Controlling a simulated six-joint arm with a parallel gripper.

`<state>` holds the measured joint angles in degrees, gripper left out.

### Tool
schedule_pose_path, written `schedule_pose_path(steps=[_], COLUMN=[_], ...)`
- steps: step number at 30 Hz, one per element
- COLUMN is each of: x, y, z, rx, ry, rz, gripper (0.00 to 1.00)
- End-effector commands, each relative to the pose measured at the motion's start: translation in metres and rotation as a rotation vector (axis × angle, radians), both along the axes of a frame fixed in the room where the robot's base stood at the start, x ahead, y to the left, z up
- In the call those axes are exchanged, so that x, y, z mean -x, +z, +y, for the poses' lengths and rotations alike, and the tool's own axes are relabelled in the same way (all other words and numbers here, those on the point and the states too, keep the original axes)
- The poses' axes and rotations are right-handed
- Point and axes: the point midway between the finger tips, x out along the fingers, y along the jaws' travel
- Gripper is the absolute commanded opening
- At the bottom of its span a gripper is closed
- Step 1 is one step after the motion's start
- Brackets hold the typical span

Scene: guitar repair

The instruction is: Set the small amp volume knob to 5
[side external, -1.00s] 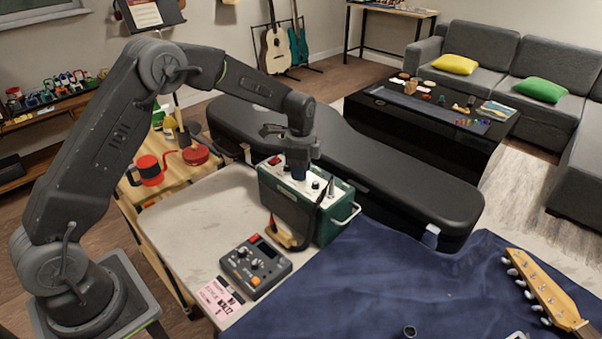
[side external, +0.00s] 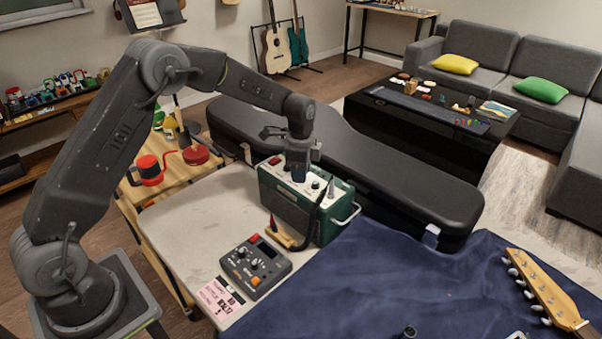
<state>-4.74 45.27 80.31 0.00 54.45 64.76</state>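The small amp (side external: 292,211) is a green box with a light control panel on top, standing at the back right of the pale worktop. Its panel carries a red switch (side external: 275,160), dark knobs such as the one at the right (side external: 315,185), and a metal cone-like piece (side external: 331,187). My gripper (side external: 298,174) points straight down over the middle of the panel, with its fingertips at knob height. The fingers hide whatever lies between and behind them. I cannot tell whether they touch a knob, nor can I read any knob setting.
A grey pedal (side external: 255,265) with knobs and a pink note (side external: 219,299) lie in front of the amp. A black guitar case (side external: 400,185) lies behind it. A blue cloth (side external: 400,275) covers the right side, with a guitar headstock (side external: 543,290). A red mug-like object (side external: 148,168) stands left.

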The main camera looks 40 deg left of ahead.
Motion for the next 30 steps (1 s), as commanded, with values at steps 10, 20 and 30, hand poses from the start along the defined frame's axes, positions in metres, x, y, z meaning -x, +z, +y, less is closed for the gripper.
schedule_pose_path(steps=[10, 20, 30], x=[0.0, -0.0001, -0.0002], y=[0.0002, 0.0001, 0.0002], z=[0.0001, 0.0002, 0.0002], rx=[0.0, 0.0, 0.0], ry=[0.0, -0.113, -0.597], rz=[-0.001, -0.001, -0.001], gripper=[0.18, 0.07, 0.07])
